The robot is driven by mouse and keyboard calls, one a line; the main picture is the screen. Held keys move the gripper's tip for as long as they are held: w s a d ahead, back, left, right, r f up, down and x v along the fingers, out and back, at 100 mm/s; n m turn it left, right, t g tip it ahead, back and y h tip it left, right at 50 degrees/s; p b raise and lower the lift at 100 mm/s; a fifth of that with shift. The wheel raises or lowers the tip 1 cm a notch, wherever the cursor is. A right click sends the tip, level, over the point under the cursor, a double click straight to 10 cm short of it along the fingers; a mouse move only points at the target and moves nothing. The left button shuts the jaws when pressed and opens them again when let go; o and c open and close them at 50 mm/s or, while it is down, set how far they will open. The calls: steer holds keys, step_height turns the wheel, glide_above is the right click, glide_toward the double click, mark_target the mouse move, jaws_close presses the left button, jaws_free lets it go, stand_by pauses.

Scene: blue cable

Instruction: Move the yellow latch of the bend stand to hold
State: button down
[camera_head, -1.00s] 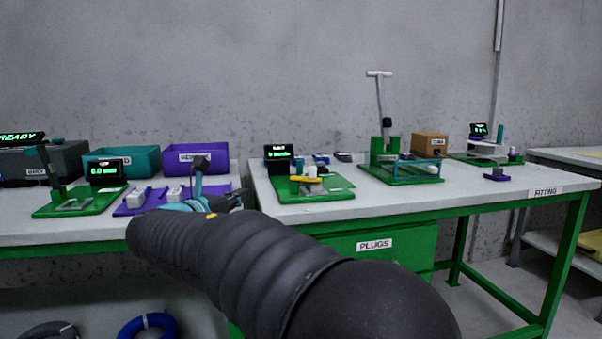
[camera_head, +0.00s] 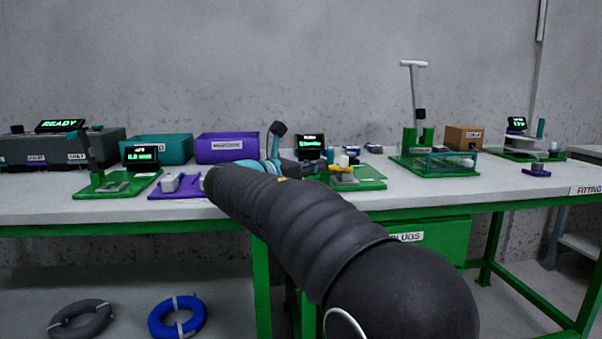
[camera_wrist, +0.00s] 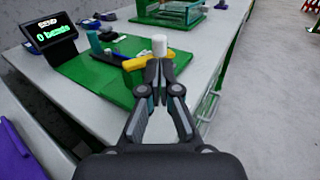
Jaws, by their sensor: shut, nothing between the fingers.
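The bend stand is a green plate (camera_wrist: 105,78) on the bench, with a small black display (camera_wrist: 52,35) reading bends behind it. In the wrist view, its yellow latch (camera_wrist: 133,64) lies beside a white cylinder (camera_wrist: 160,44). My gripper (camera_wrist: 157,66) is shut and empty, its fingertips in front of the yellow latch and partly covering it; I cannot tell whether they touch. In the head view, the plate (camera_head: 371,182) and the yellow latch (camera_head: 344,182) show just right of my arm, which hides part of the stand.
A teal post (camera_wrist: 95,42) stands on the plate's far left. Purple bin (camera_head: 227,148) and teal bin (camera_head: 163,149) stand at the bench back. A tall-lever stand (camera_head: 416,140) is to the right. A purple piece (camera_wrist: 14,150) lies near the gripper's left.

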mark_target(341, 161)
steer(key=shift+b+x, duration=0.3)
steer(key=shift+x, duration=2.2)
